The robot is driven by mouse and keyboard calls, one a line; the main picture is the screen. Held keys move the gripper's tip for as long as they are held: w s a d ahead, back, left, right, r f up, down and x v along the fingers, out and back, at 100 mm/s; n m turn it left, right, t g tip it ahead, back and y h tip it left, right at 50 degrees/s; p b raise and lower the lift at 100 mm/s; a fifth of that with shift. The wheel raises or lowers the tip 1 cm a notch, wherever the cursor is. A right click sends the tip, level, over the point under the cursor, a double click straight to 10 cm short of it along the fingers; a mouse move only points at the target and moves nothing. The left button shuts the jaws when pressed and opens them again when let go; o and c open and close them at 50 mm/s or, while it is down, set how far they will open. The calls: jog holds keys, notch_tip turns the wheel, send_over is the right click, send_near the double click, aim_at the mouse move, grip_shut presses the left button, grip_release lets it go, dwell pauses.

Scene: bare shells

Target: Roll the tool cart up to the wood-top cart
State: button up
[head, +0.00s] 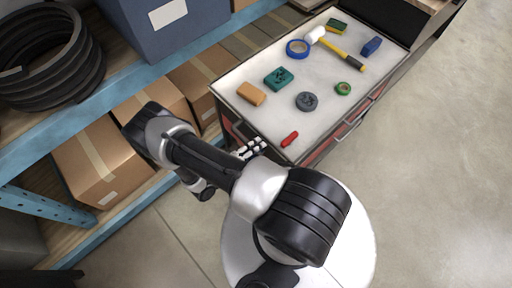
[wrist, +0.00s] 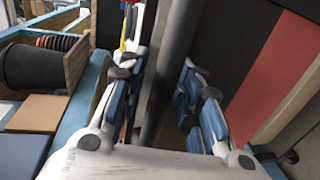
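The tool cart (head: 262,117) has a pale top with a dark rim and red drawer fronts, and stands beside the shelving in the head view. Its red and black side (wrist: 265,60) shows in the wrist view. My gripper (head: 252,148) is at the cart's near left end. In the wrist view my gripper (wrist: 163,85) has its fingers on both sides of the cart's dark grey handle bar (wrist: 172,50), and they appear closed on it. The wood-top cart (head: 432,5) shows only partly at the top right, beyond the tool cart's far end.
Tools, tape rolls and small blocks lie on the cart top, including a hammer (head: 340,50). Blue shelving (head: 95,245) with cardboard boxes (head: 100,160), a blue bin (head: 165,22) and a black coil (head: 45,55) lines the left. The concrete floor (head: 430,170) at right is clear.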

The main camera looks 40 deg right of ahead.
jog(key=shift+o, duration=0.3)
jog(key=a+r, duration=0.2)
jog(key=a, duration=0.9)
jog(key=shift+s+a+r, duration=0.15)
jog(key=shift+s+a, duration=0.1)
jog(key=shift+a, duration=0.15)
